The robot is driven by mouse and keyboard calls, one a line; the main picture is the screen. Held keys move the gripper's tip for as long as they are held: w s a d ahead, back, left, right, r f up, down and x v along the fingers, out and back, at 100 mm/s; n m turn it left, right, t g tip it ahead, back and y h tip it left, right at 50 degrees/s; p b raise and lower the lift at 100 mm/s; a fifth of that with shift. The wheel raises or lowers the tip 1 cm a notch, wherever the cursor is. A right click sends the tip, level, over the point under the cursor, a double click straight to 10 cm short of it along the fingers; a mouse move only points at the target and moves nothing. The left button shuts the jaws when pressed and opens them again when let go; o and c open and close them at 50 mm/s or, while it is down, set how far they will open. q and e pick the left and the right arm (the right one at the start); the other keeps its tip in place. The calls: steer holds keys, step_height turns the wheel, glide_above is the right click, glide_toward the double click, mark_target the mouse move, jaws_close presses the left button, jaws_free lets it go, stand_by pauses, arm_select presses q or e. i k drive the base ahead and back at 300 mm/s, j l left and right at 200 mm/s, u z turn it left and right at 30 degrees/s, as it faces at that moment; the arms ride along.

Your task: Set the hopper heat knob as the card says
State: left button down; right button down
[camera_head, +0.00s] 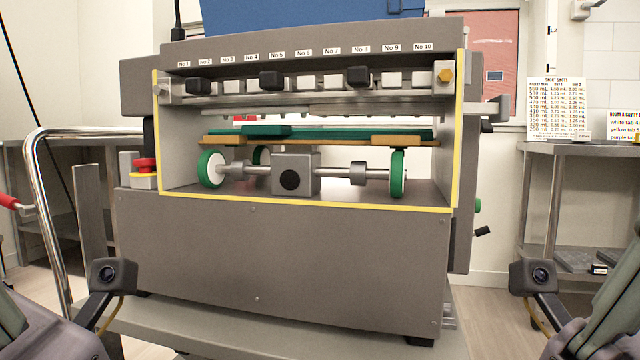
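The depositor, a large grey machine (280,255), fills the middle of the view. Its blue hopper (290,14) is cut off by the top edge. I cannot pick out a knob marked as hopper heat. My forearms show in both lower corners; neither gripper's fingers show.
A red emergency button (145,166) is on the machine's left side. A black-ended lever (482,231) and a green knob (477,205) stick out at its right. A metal rail (45,190) stands left. A steel table (575,149) stands right, with bare floor between.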

mark_target(486, 127)
steer(key=l, duration=1.8)
steer(key=i, duration=0.05)
